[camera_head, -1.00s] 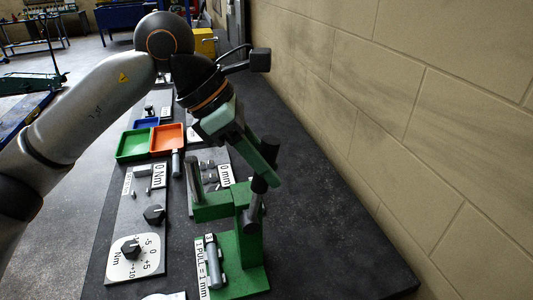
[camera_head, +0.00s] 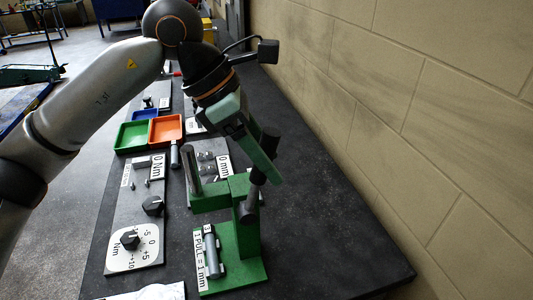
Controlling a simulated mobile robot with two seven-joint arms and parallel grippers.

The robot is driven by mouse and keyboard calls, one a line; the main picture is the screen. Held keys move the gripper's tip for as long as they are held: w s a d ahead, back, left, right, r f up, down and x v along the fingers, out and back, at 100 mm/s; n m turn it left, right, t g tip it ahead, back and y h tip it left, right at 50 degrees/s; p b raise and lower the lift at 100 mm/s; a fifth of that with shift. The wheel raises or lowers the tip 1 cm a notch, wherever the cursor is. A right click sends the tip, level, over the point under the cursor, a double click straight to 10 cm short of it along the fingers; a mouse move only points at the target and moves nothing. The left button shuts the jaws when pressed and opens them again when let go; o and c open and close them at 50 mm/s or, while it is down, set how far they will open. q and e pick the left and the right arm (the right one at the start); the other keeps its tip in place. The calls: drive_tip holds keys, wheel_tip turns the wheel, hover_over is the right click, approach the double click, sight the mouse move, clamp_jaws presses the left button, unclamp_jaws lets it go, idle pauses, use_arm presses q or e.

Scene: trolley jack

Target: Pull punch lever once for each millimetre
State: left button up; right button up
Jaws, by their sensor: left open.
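The green punch (camera_head: 247,243) stands on the dark bench, with a label reading "1 PULL = 1 mm" (camera_head: 203,258) on its base. Its dark lever (camera_head: 269,136) rises from the frame and leans slightly right. My left gripper (camera_head: 268,175) comes down from the upper left with its greenish fingers at the lever, overlapping its middle. The jaws are open, and I cannot tell whether they touch the lever. Part of the lever is hidden by a finger. A "0 mm" plate (camera_head: 223,165) lies behind the punch. My right gripper is out of view.
Left of the punch is a panel with a Nm dial (camera_head: 131,240) and a "0 Nm" plate (camera_head: 157,166). Green (camera_head: 118,148), orange (camera_head: 152,143) and blue trays stand further back. The bench right of the punch is clear up to the brick wall (camera_head: 420,110).

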use_arm(q)
drive_tip(key=b+v, duration=0.1)
drive_tip(key=v, duration=1.1)
drive_tip(key=shift+a+r, duration=0.15)
drive_tip(key=shift+r, duration=0.1)
